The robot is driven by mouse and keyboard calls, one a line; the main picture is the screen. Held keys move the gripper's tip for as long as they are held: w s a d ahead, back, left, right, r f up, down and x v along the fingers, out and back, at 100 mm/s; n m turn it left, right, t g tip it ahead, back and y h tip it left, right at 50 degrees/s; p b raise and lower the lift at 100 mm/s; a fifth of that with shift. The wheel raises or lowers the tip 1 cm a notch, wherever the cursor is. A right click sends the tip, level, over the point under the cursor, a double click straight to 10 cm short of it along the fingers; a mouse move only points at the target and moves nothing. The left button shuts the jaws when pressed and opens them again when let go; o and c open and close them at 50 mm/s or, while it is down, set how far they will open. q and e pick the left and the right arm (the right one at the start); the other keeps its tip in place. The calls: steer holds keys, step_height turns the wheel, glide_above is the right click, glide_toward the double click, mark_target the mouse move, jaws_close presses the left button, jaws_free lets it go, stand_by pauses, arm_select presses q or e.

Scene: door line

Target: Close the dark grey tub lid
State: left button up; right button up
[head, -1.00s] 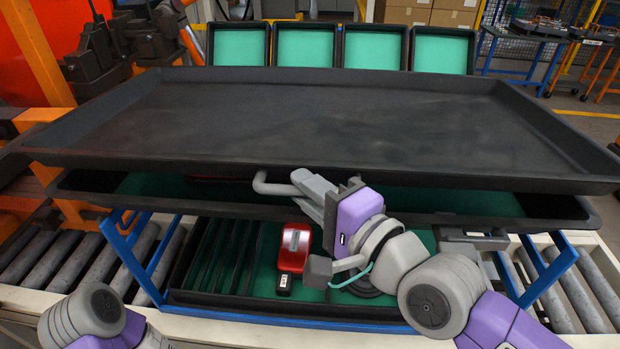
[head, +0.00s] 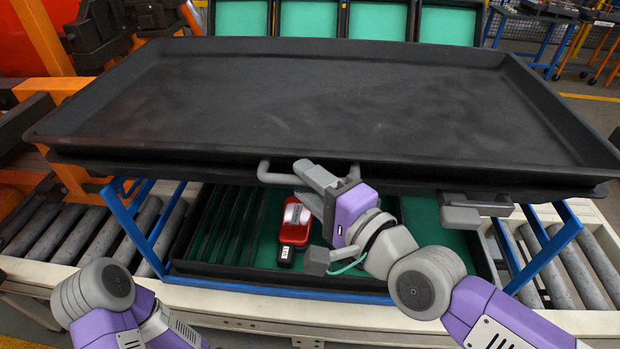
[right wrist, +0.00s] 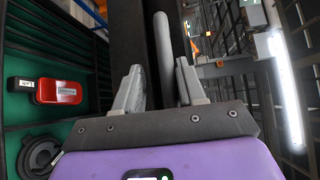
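The dark grey tub lid (head: 330,100) is a wide, shallow tray shape in the head view. It lies almost flat over the dark tub rim (head: 560,188), with only a thin dark line between them at the front. A grey bar handle (head: 275,177) sticks out from the lid's front edge and also shows in the right wrist view (right wrist: 163,55). My right gripper (head: 305,180) is at this handle, its fingers (right wrist: 160,90) apart on either side of the bar. I cannot tell whether they touch it. My left gripper is out of view.
Below, a green-lined tray (head: 240,225) holds a red device (head: 295,225) and a dark round part. A grey latch-like piece (head: 475,208) sits at the front right. Blue frame legs (head: 545,255) and rollers (head: 590,265) flank the tray. Green-lined bins (head: 375,20) stand behind.

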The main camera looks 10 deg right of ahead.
steer(key=shift+o, duration=0.7)
steer(key=shift+f, duration=0.2)
steer(key=shift+r, duration=0.1)
steer(key=shift+s+d, duration=0.15)
steer(key=shift+s, duration=0.05)
steer(key=p+v, duration=0.1)
steer(key=v, duration=0.6)
steer(key=shift+p, duration=0.35)
